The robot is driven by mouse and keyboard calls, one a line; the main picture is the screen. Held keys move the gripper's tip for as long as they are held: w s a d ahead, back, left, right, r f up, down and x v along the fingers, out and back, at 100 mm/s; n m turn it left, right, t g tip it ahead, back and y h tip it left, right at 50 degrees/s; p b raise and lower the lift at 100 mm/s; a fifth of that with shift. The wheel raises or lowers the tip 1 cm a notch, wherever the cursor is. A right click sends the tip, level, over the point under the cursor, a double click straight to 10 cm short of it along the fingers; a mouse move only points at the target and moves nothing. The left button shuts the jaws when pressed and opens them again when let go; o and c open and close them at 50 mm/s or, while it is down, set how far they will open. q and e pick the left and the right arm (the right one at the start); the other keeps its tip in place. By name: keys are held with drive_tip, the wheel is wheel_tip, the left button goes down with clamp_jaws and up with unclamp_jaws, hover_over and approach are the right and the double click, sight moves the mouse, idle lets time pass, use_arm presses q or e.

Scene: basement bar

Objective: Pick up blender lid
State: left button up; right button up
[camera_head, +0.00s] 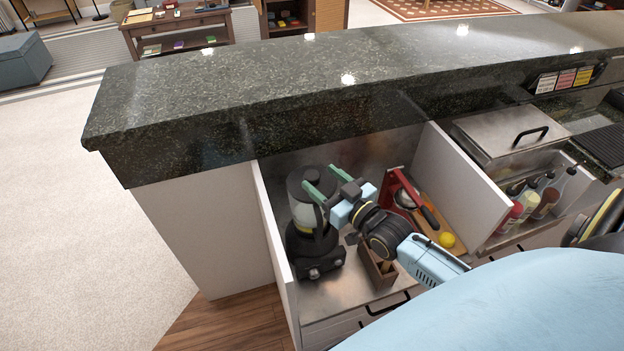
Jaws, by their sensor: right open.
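The blender (303,236) stands upright on the metal counter, against the left side panel of the bar recess. It has a black base and a clear jar with a yellowish band low down. The dark round blender lid (303,176) sits on top of the jar. My right gripper (320,178) has its two green fingers apart, at the right side of the lid and at about its height. One finger overlaps the jar top in the picture. I cannot tell whether the fingers touch the lid. Nothing is held between them. My left gripper is not in view.
The granite bar top (250,85) runs behind the recess. To the right are a cutting board (428,222) with a yellow lemon (447,240), a wooden box (375,270), a white divider (455,180) and several bottles (547,200). A metal lidded bin (505,135) stands farther right.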

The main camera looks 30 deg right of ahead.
sight(317, 176)
drive_tip(key=w, duration=0.2)
drive_tip(key=w+a, duration=0.1)
drive_tip(key=w, duration=0.1)
drive_tip(key=shift+w+r, duration=0.1)
drive_tip(key=shift+d, duration=0.1)
drive_tip(key=shift+c, duration=0.2)
